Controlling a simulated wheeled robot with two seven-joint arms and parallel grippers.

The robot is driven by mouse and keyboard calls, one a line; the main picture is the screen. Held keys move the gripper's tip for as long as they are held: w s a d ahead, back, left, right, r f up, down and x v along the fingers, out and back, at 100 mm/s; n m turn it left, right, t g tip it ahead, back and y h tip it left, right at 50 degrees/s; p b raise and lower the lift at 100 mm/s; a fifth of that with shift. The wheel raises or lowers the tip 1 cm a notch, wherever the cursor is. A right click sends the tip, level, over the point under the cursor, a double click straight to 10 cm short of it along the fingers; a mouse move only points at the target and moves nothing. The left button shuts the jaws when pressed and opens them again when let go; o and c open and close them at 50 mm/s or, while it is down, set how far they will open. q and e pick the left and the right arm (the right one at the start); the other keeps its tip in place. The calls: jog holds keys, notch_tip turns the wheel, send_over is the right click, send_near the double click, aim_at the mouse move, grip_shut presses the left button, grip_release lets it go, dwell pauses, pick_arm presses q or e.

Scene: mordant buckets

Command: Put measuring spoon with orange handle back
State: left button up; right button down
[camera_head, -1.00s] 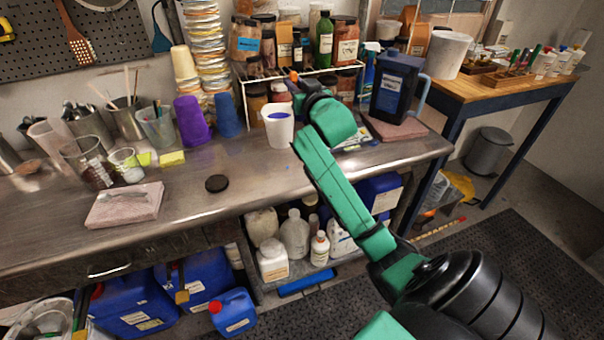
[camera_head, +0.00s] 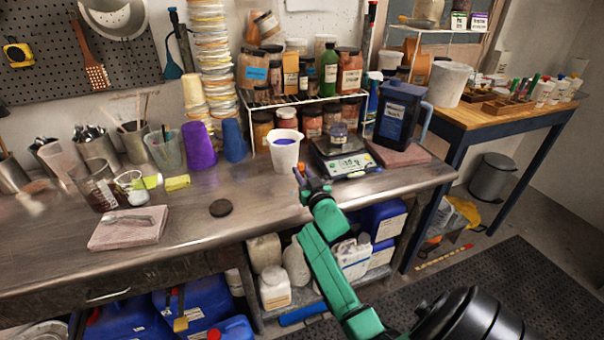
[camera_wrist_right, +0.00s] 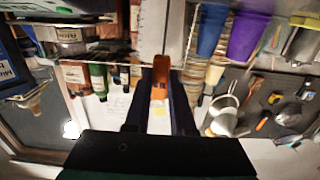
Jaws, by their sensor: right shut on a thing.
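My right gripper (camera_head: 306,177) is near the front edge of the workbench, in front of the white beaker and the scale. It is shut on the orange handle (camera_head: 299,168) of the measuring spoon. In the right wrist view the orange handle (camera_wrist_right: 160,84) stands between the two dark fingers (camera_wrist_right: 160,97). The spoon's bowl cannot be made out in either view. My left gripper is not in view.
A white beaker (camera_head: 284,155) with blue contents stands behind the gripper. A scale (camera_head: 345,165) bearing a small jar is to its right, beside a blue jug (camera_head: 397,115).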

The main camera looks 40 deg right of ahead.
jog(key=c, duration=0.8)
grip_release()
jog(key=shift+o, duration=0.2)
jog(key=shift+r, duration=0.1)
